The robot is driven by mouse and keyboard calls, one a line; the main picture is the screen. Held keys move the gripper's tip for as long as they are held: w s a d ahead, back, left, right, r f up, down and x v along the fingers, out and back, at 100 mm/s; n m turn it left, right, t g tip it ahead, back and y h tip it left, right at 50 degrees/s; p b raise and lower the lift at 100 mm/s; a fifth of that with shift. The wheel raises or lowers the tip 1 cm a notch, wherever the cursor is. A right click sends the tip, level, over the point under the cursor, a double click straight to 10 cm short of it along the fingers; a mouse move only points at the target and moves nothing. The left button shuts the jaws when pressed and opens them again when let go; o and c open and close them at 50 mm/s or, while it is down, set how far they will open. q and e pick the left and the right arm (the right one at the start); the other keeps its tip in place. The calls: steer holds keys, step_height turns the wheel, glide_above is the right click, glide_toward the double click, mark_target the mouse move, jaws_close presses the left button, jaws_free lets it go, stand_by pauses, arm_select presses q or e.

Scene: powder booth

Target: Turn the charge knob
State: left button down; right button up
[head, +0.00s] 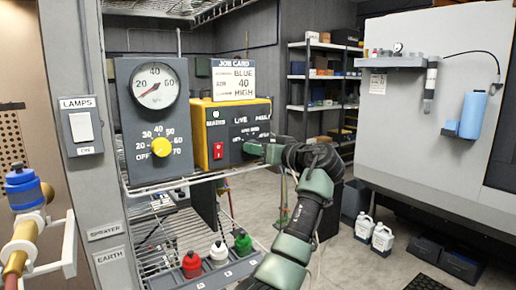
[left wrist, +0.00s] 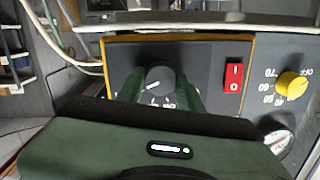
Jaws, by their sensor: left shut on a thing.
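The charge knob (left wrist: 160,81) is a dark grey round knob with a white pointer line, on the grey face of the yellow-edged control box (head: 207,158). In the left wrist view the pointer points left and slightly down. The dial marks around it are partly hidden by my fingers. My left gripper (left wrist: 161,92) has one green finger on each side of the knob and is shut on it. In the head view the gripper (head: 250,149) reaches the right part of the box's face and hides the knob. My right gripper is not in view.
A red rocker switch (head: 218,150) is on the same box. The job card (head: 233,80) on top reads BLUE, 40, HIGH. A gauge box with a yellow knob (head: 161,147) stands to the left. Red, white and green capped bottles (head: 219,253) stand below.

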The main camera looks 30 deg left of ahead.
arm_select(q)
steer(key=shift+f, duration=0.25)
steer(key=c, duration=0.9)
jaws_free()
steer(key=shift+r, duration=0.15)
steer(key=b+v, duration=0.3)
steer(key=v, duration=0.5)
